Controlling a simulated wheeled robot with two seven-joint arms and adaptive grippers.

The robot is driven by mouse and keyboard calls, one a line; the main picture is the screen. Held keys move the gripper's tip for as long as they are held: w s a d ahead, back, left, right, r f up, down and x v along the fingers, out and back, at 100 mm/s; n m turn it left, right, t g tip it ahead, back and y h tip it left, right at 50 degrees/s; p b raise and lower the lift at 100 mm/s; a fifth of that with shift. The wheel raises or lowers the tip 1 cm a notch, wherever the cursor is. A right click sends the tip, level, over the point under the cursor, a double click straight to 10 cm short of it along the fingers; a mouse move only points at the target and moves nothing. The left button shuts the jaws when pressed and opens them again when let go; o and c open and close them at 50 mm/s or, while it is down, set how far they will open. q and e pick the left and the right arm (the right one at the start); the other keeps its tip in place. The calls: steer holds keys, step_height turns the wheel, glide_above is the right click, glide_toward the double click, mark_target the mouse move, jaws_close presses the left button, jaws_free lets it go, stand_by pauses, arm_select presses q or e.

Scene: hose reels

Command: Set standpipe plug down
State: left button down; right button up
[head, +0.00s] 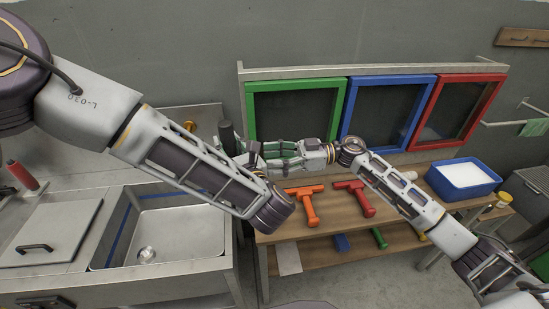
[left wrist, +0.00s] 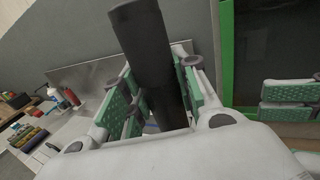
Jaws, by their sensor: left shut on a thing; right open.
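The standpipe plug (head: 228,137) is a dark, near-black cylinder. In the left wrist view the plug (left wrist: 153,55) stands between the green-padded fingers of my left gripper (left wrist: 155,95). My left gripper (head: 243,153) is shut on it and holds it behind the right end of the sink (head: 175,232), near the green frame. The plug's lower end is hidden behind my gripper and arm. My right gripper (head: 274,155) is open and empty. It points left toward my left gripper, and its fingers (left wrist: 290,100) show at the right of the left wrist view.
A wooden bench (head: 345,210) holds an orange squeegee (head: 306,200), a red squeegee (head: 357,194) and a blue tub (head: 463,180). Green, blue and red framed panels stand behind it. A lid (head: 50,232) covers the counter left of the sink. Bottles (left wrist: 65,97) stand on the counter.

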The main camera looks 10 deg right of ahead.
steer(key=shift+w+a, duration=0.2)
steer(key=shift+a, duration=1.8)
steer(key=shift+w+a, duration=0.15)
steer(key=shift+a, duration=1.8)
steer(key=shift+w+a, duration=0.2)
steer(key=shift+a, duration=1.8)
steer(key=shift+c, duration=0.5)
jaws_close()
arm_select(q)
steer(key=c, duration=1)
jaws_free()
steer(key=v, duration=1.2)
steer(key=shift+d+f, duration=0.1)
